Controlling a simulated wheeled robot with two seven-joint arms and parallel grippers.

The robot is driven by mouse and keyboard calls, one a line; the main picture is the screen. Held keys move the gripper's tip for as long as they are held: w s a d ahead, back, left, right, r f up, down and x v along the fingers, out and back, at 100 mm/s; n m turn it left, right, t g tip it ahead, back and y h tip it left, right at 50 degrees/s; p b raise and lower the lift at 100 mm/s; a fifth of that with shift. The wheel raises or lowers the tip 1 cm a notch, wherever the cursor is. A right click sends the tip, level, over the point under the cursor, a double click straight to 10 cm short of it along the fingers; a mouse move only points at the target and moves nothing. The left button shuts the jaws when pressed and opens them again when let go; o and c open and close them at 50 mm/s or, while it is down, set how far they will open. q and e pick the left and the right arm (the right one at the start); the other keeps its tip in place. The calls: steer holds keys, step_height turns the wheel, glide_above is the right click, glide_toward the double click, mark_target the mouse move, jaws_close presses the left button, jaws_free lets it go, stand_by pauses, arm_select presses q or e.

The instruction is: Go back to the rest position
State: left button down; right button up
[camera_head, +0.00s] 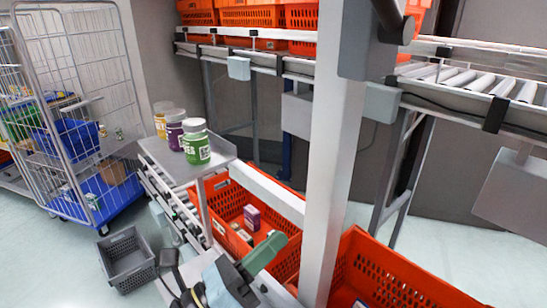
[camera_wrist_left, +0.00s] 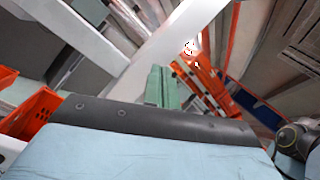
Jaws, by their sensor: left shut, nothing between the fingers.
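My left gripper (camera_head: 268,252) shows at the bottom middle of the head view, over the near side of an orange tote. Its green fingers are shut together with nothing between them. The closed green fingers also show in the left wrist view (camera_wrist_left: 158,86), beyond the dark edge of the wrist. My right gripper is in neither view.
An orange tote (camera_head: 227,199) holding small boxes stands behind my left gripper, and another (camera_head: 385,272) is to the right. A pale post (camera_head: 335,150) rises between them. Three lidded jars (camera_head: 196,143) stand on a grey shelf. A wire cage cart (camera_head: 75,100) is left.

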arm_select(q)
steer(key=w+a+f+n+t+y, duration=0.2)
steer(key=a+n+t+y, duration=0.1)
steer(key=a+n+y, duration=0.65)
steer(key=w+a+f+n+t+y, duration=0.25)
steer(key=a+n+y, duration=0.3)
steer(key=n, duration=0.75)
steer(key=s+a+f+n+g+y, duration=0.2)
steer(key=a+f+n+g, duration=0.15)
steer(key=f, duration=0.25)
steer(key=s+a+f+n+g+y, duration=0.3)
steer(key=f+n, duration=0.2)
steer(key=s+f+n+g+h, duration=0.1)
steer(key=s+f+n+g, duration=0.3)
steer(key=s, duration=0.3)
steer(key=s+f+n+g+h, duration=0.1)
steer(key=s+f+n+g, duration=0.1)
steer(key=s+f+g, duration=0.5)
steer(key=s+f+b, duration=0.2)
steer(key=f+b, duration=0.1)
steer(key=f, duration=1.3)
steer(key=s+f+b, duration=0.2)
steer(key=f+b, duration=0.1)
steer(key=f, duration=1.3)
steer(key=s+a+f+b, duration=0.2)
steer(key=s+f+b, duration=0.3)
steer(key=s+f, duration=1.1)
step_height(320, 180, down, 3)
steer(key=shift+a+r+g, duration=0.2)
steer(key=shift+a+g, duration=0.2)
